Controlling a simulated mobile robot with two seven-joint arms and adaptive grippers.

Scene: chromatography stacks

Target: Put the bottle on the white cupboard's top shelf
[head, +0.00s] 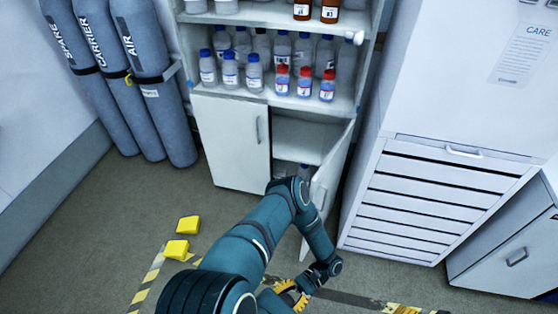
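The white cupboard (228,141) stands against the back wall. Its lower left door is closed and its lower right door (332,170) stands open. Open shelves above hold several bottles; the topmost shelf in view (255,14) is cut off by the frame's upper edge. A pale bottle (304,171) shows partly inside the open lower compartment, behind my arm. I cannot tell which bottle the task means. My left arm reaches up, then bends back down in front of the open door. Its gripper (288,296) is at the bottom edge, partly hidden, with its fingers unclear. My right gripper is out of view.
Several blue-capped bottles (254,73) and red-capped bottles (282,80) crowd the middle shelf. Grey gas cylinders (150,80) stand at left. A white drawer unit (420,200) stands at right. Yellow blocks (188,225) and striped tape (150,277) are on the floor.

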